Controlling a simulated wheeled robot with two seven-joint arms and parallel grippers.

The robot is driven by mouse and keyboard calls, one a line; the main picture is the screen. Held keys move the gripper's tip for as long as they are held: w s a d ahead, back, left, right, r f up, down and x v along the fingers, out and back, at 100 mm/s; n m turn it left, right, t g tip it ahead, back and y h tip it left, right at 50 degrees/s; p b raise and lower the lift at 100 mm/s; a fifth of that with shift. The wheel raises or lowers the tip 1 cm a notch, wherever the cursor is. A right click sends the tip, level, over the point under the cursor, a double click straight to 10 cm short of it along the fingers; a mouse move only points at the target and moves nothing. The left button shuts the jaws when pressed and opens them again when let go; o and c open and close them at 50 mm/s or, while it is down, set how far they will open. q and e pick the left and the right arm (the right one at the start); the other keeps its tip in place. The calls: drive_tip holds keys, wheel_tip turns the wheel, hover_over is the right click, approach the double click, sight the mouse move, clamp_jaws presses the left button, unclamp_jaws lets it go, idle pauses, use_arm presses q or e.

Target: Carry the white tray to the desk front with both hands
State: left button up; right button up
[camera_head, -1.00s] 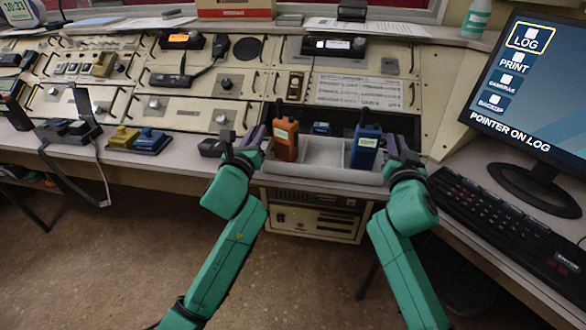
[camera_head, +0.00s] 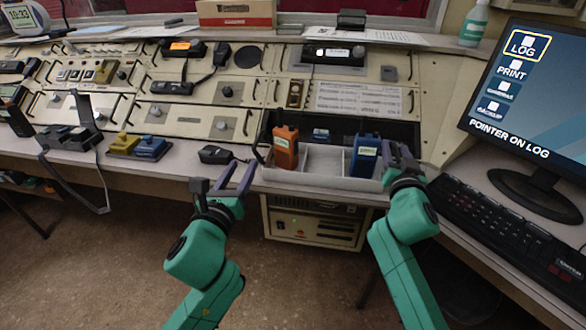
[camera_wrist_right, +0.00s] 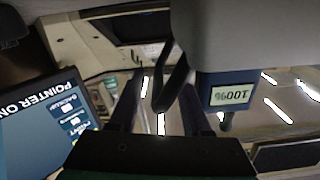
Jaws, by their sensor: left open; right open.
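The white tray (camera_head: 322,184) sits at the desk's front edge, below the console panels. It has dividers and holds an orange radio (camera_head: 285,148) on its left side and a blue radio (camera_head: 363,156) on its right. My left gripper (camera_head: 240,178) is open, in front of and left of the tray's left end, apart from it. My right gripper (camera_head: 402,156) is open at the tray's right end; whether it touches is unclear. In the right wrist view, the fingers (camera_wrist_right: 158,105) are apart, and the blue radio (camera_wrist_right: 232,92) shows beside them.
A black device (camera_head: 216,154) lies on the desk left of the tray. The blue block (camera_head: 152,148) and yellow block (camera_head: 123,144) are further left. A keyboard (camera_head: 495,222) and monitor (camera_head: 535,95) stand at the right.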

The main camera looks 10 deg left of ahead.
drive_tip(key=shift+s, duration=0.45)
use_arm(q)
drive_tip(key=shift+s, duration=0.3)
use_arm(e)
drive_tip(key=s, duration=1.1)
drive_tip(key=shift+a, duration=0.3)
drive_tip(key=shift+s, duration=0.1)
